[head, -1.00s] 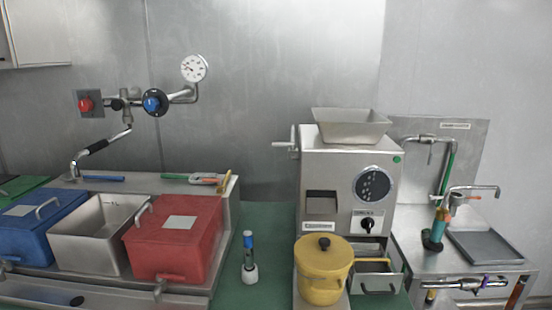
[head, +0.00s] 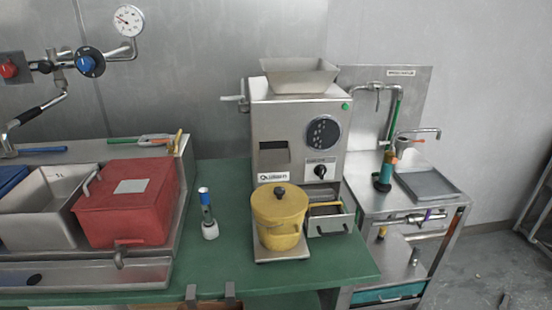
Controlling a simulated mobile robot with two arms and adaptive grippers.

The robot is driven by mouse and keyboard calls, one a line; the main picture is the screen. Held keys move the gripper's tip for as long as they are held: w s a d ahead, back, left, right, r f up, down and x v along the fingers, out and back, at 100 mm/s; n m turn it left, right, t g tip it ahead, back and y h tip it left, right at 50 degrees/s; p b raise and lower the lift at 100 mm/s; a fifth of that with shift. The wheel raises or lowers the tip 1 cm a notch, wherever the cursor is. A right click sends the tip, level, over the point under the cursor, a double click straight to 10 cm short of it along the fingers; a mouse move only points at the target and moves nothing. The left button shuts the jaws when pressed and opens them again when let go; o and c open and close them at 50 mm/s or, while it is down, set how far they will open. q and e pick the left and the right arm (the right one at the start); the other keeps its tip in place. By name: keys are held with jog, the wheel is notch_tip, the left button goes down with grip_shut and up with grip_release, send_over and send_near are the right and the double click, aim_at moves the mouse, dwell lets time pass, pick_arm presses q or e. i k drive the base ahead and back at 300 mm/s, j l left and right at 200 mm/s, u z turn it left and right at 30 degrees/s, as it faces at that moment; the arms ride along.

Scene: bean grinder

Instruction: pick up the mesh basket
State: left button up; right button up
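I cannot make out a mesh basket in the head view. Neither of my grippers shows in the picture.
A grinder (head: 268,133) stands on a green table (head: 330,262), with a yellow lidded pot (head: 278,222) in front. A red lidded bin (head: 128,212) and an open steel bin (head: 38,212) stand left. A steel side table (head: 366,203) holds a grey tray (head: 428,186). Floor shows at right.

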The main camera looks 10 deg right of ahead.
aim_at(325, 211)
jog(key=l+z, duration=0.2)
jog(key=z, duration=0.4)
jog(key=i+l+u, duration=0.15)
jog(key=u, duration=0.3)
jog(key=i+l+u, duration=0.1)
jog(key=l+u, duration=0.45)
jog(key=u, duration=0.3)
jog(key=i+l, duration=0.05)
